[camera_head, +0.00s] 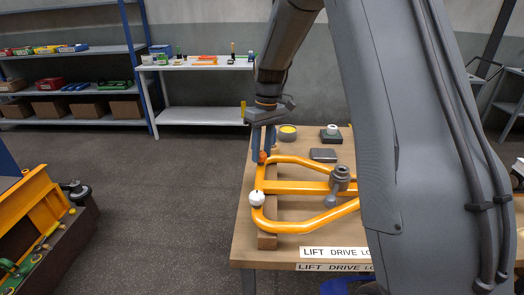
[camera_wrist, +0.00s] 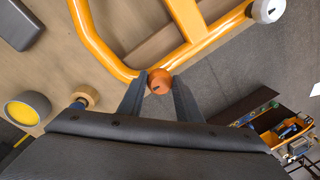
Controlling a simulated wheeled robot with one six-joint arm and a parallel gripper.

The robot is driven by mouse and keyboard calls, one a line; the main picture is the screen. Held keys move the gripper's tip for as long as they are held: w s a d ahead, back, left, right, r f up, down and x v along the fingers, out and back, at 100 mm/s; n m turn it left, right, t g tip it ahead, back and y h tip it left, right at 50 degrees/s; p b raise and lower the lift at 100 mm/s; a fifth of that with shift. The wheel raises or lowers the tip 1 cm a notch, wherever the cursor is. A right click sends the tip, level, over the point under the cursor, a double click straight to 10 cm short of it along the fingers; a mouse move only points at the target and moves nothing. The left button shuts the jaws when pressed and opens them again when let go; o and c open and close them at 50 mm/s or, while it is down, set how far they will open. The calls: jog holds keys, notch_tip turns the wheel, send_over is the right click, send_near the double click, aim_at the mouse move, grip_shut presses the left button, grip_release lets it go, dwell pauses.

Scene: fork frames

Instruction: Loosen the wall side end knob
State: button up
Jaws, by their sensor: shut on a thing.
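The yellow fork frame (camera_head: 290,188) lies on a wooden-topped table, and it also fills the top of the wrist view (camera_wrist: 200,40). An orange end knob (camera_wrist: 160,82) sits at its corner nearer the wall and shows small in the head view (camera_head: 263,158). My gripper (camera_wrist: 159,84) is shut on this orange knob, one finger on each side; in the head view it reaches down from above. A white end knob (camera_head: 257,199) sits at the nearer corner, apart from my gripper, and shows at the top right of the wrist view (camera_wrist: 268,10).
A grey clamp-like part (camera_head: 340,180) stands on the frame. A white bench (camera_head: 200,66) stands by the wall.

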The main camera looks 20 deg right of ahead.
aim_at(264, 152)
jog(key=shift+s+f+n, duration=0.1)
jog(key=shift+f+n, duration=0.05)
jog(key=shift+n, duration=0.35)
jog(key=o, duration=1.1)
jog(key=shift+c, duration=0.2)
jog(key=r, duration=0.2)
jog(key=r+b, duration=0.1)
jog(key=r, duration=0.2)
jog(key=r+b, duration=0.1)
jog(key=r, duration=0.1)
jog(key=shift+w+d+r, duration=0.3)
jog(key=shift+d+r, duration=0.05)
jog(key=shift+r, duration=0.05)
